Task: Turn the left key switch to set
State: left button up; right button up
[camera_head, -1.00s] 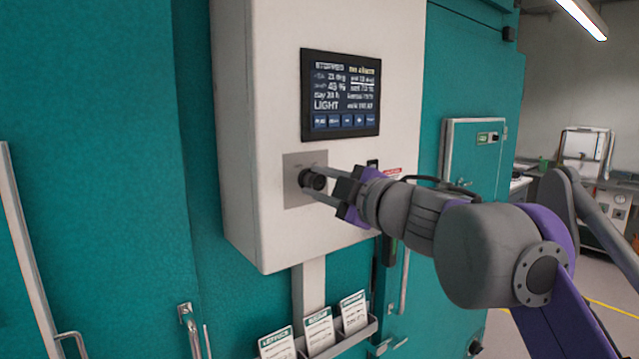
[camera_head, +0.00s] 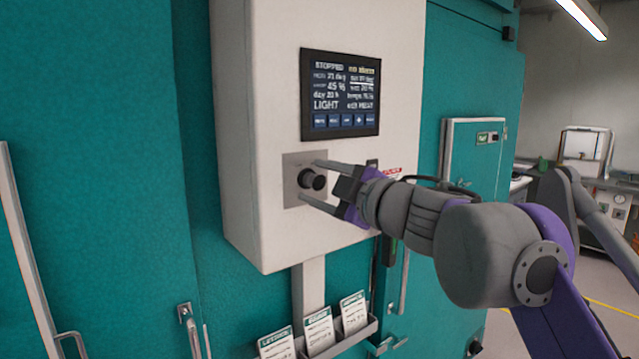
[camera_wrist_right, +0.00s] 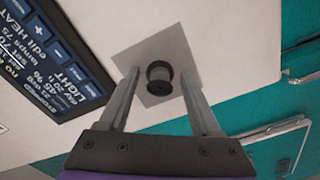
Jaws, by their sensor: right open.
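The key switch is a black round knob (camera_head: 312,179) on a grey square plate (camera_head: 291,191) on the front of a white control box (camera_head: 262,120), below its screen. In the right wrist view the knob (camera_wrist_right: 159,77) sits between the two fingers, with a gap on each side. My right gripper (camera_head: 309,179) is open, with one finger above the knob and one below it in the head view, not touching it as far as I can see. The key's pointing direction and plate markings are too small to tell. My left gripper is not in view.
The dark screen (camera_head: 340,95) above the plate reads STOPPED and LIGHT. A rack of cards (camera_head: 318,331) hangs below the box. Teal chamber walls and door handles surround it. A second teal cabinet (camera_head: 474,160) and a bench stand at the right.

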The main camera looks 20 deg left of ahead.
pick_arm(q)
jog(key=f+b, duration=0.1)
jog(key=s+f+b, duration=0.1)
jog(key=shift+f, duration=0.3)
pick_arm(e)
jog(key=v, duration=1.1)
jog(key=w+d+f+m+t+h, duration=0.5)
jog(key=d+f+m+h, duration=0.15)
jog(key=d+m, duration=0.2)
jog(key=s+d+f+m+h, duration=0.2)
jog(key=d+f+m+h, duration=0.55)
jog(key=d+f, duration=0.65)
jog(key=s+d+f+m+g+h, duration=0.1)
jog(key=s+d+f+m+g, duration=0.2)
jog(key=f, duration=0.6)
jog(key=s+f+m+g+h, duration=0.1)
jog(key=s+f+g, duration=0.1)
jog(key=s+f, duration=0.5)
jog(key=s+f+m+g+y, duration=0.1)
jog(key=s+f+g, duration=0.1)
jog(key=s+f, duration=0.4)
jog(key=s+a+f+m+g, duration=0.1)
jog(key=s+f+g, duration=0.2)
jog(key=s+f, duration=0.4)
notch_tip(320, 180, down, 7)
jog(key=shift+a+r+y, duration=0.1)
jog(key=shift+a+y, duration=0.2)
jog(key=shift+y, duration=0.1)
